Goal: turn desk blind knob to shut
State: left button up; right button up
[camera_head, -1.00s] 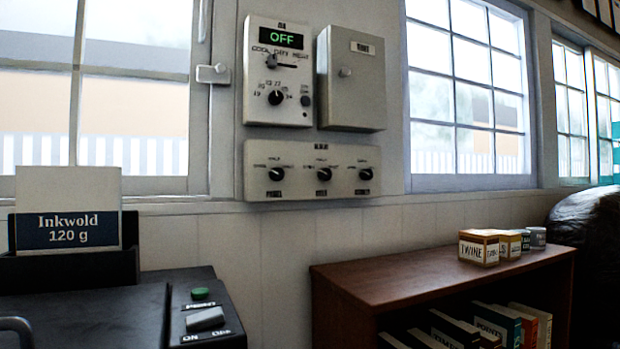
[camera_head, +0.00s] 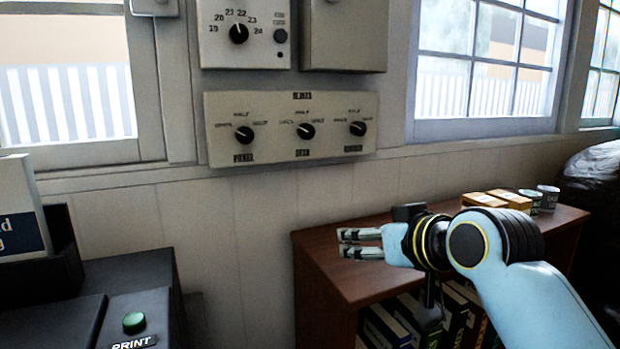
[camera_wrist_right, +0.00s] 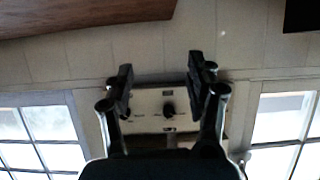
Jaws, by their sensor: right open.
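The blinds panel (camera_head: 270,153) is a cream plate on the wall with three black knobs in a row, each with small labels at left, top and right. The middle knob (camera_head: 306,131) has a blurred label below that looks like DESK; its pointer direction is too small to tell surely. My right gripper (camera_head: 342,243) is open and empty, below and to the right of the panel, apart from it. My left gripper is not in view.
A dial box (camera_head: 245,55) and a closed grey box (camera_head: 345,40) hang just above the panel. A brown bookshelf (camera_head: 330,265) with tins (camera_head: 510,199) stands below right, under my right arm. A black printer (camera_head: 135,280) stands lower left. The wall before the panel is clear.

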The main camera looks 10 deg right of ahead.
aim_at(309, 132)
jog(key=w+a+r+t+y, duration=0.1)
jog(key=w+r+t, duration=0.1)
jog(key=w+r, duration=0.4)
jog(key=w+a+r+t, duration=0.2)
jog(key=w+r+t, duration=0.15)
jog(key=r, duration=0.45)
jog(key=shift+g, duration=0.45)
jog(key=x, duration=1.1)
jog(key=shift+d+r, duration=0.1)
jog(key=shift+d, duration=0.1)
grip_shut()
